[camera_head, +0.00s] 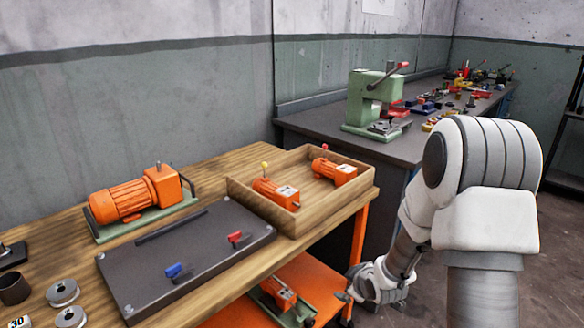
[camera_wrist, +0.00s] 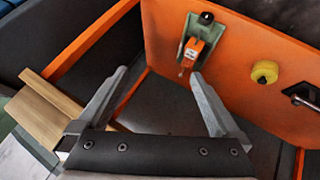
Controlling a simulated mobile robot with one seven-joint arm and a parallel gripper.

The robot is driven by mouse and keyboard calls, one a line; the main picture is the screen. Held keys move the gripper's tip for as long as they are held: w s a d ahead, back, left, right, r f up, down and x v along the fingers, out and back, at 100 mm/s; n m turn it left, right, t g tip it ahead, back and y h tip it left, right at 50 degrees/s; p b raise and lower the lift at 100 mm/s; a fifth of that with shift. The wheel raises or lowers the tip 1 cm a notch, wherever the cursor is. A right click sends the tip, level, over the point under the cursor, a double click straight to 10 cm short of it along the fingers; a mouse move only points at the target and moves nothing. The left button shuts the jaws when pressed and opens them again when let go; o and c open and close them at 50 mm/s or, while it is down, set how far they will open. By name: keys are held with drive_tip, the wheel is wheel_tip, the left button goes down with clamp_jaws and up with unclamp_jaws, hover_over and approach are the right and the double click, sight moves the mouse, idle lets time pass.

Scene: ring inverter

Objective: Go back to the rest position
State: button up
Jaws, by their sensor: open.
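My gripper (camera_wrist: 158,75) is open in the wrist view, its two grey fingers spread apart with nothing between them. In the head view my gripper (camera_head: 348,296) is low, right of the wooden table's front edge and near the orange lower shelf (camera_head: 322,284). My white arm (camera_head: 485,215) fills the right side and bends down to it. The orange shelf also shows in the wrist view (camera_wrist: 230,95), with a small green-and-orange device (camera_wrist: 196,47) beyond the fingertips. That device is partly hidden by the table edge in the head view (camera_head: 278,292).
A wooden table (camera_head: 215,165) bears an orange motor (camera_head: 125,200), a dark plate (camera_head: 185,258) with blue and red clamps, and a wooden tray (camera_head: 300,222) holding two orange devices. A dark bench (camera_head: 320,125) with a green press (camera_head: 362,103) stands behind. Floor shows at the right (camera_head: 550,240).

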drive_tip(key=s+d+r+m+g+h, duration=0.15)
drive_tip(key=s+r, duration=0.25)
drive_tip(key=r, duration=0.5)
drive_tip(key=s+r+m+h, duration=0.1)
drive_tip(key=s+r+m, duration=0.3)
drive_tip(key=r, duration=0.5)
drive_tip(key=s+a+r+m, duration=0.1)
drive_tip(key=s+r+m, duration=0.15)
drive_tip(key=s, duration=0.45)
drive_tip(key=s+a+r+m+g, duration=0.1)
drive_tip(key=s+r, duration=0.2)
drive_tip(key=s, duration=0.4)
drive_tip(key=s+a+r+m, duration=0.1)
drive_tip(key=s+r, duration=0.2)
drive_tip(key=s, duration=0.4)
wheel_tip(320, 180, up, 22)
drive_tip(key=p, duration=2.2)
drive_tip(key=shift+w+d+r+y, duration=0.15)
drive_tip(key=shift+d+y, duration=0.05)
drive_tip(key=shift+y, duration=0.25)
drive_tip(key=shift+g, duration=0.25)
